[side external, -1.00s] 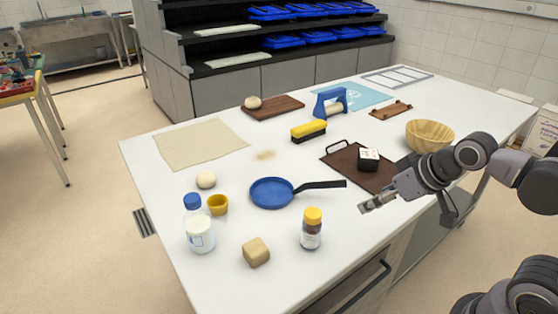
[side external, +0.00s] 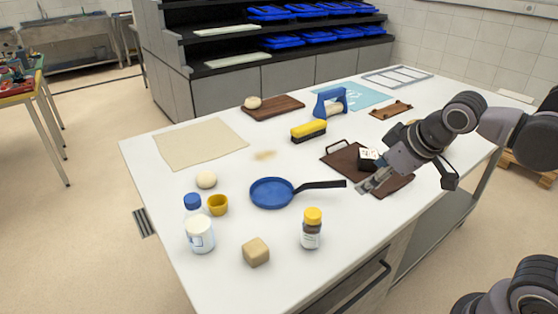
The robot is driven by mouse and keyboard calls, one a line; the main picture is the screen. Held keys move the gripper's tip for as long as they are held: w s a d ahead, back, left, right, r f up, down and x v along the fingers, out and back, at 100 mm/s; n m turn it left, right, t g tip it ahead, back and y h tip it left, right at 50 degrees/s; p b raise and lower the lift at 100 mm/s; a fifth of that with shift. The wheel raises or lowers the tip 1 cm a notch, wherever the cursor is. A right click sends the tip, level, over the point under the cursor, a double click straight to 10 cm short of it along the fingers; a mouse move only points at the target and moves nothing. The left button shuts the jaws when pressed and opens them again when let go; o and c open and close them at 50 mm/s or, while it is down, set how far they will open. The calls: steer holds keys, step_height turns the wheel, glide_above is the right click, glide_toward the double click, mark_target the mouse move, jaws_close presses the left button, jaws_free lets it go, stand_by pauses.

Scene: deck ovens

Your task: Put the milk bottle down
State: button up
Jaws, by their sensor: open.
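The milk bottle (side external: 200,233), white with a blue cap, stands upright on the white table near its front left edge. My gripper (side external: 366,187) is open and empty at the right, above the front edge of the brown tray, far from the bottle. A black and white block (side external: 369,160) sits on the tray, partly hidden behind my gripper.
A blue frying pan (side external: 272,192), its handle pointing right, lies between my gripper and the bottle. A yellow cup (side external: 218,204), a dough ball (side external: 206,179), a tan block (side external: 256,252) and a yellow-capped jar (side external: 311,229) stand around. The brown tray (side external: 344,153) lies at right.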

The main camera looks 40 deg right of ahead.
steer(key=w+a+n+t+h, duration=0.1)
steer(key=w+a+n+h, duration=0.2)
steer(key=w+a+n, duration=0.55)
steer(key=n+t+h, duration=0.2)
steer(key=n+t, duration=0.7)
steer(key=n, duration=1.2)
glide_above(201, 239)
steer(key=v, duration=0.5)
steer(key=f, duration=1.2)
steer(key=shift+w+d+f, duration=0.1)
steer(key=shift+w, duration=0.15)
steer(key=shift+f, duration=0.35)
steer(key=shift+w+d+f, duration=0.15)
steer(key=shift+w, duration=0.15)
steer(key=shift+x, duration=5.15)
steer(key=shift+r, duration=0.25)
steer(key=c, duration=1.4)
